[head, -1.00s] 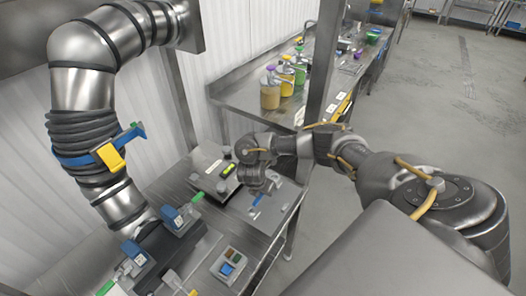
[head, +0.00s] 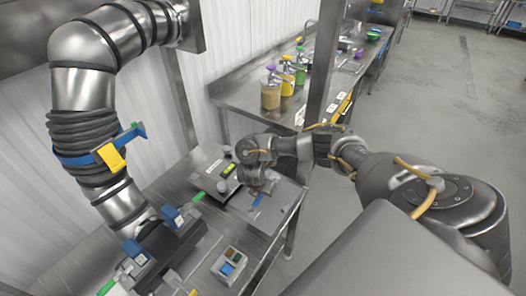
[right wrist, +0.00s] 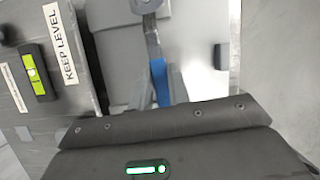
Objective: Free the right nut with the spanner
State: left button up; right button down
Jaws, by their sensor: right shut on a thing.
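The spanner has a blue grip (right wrist: 160,80) and a grey metal shaft (right wrist: 152,38) that runs up to its head at the top of the right wrist view. Its blue grip also shows in the head view (head: 258,200) over the steel table. My right gripper (right wrist: 162,92) is shut on the blue grip, with a grey finger on each side. My left gripper is out of view.
A plate marked KEEP LEVEL (right wrist: 65,45) with a yellow-green level vial (right wrist: 34,70) lies left of the spanner. A thick steel duct (head: 85,125) stands at left. A small button box (head: 230,264) is at the table's front. Bottles stand on the back counter (head: 235,100).

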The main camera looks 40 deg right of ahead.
jog(key=shift+f+b, duration=0.3)
jog(key=shift+f, duration=0.45)
dwell(0.8)
jog(key=shift+s+d+n+t, duration=0.35)
jog(key=shift+s+n, duration=0.4)
jog(key=shift+n, duration=0.15)
jog(key=shift+b, duration=0.35)
jog(key=shift+s+d+f+n+y+b, duration=0.1)
jog(key=shift+s+d+n+y+b, duration=0.25)
jog(key=shift+s+n+b, duration=0.2)
jog(key=shift+s+d+n+t, duration=0.1)
jog(key=shift+n+t, duration=0.15)
jog(key=shift+n, duration=0.1)
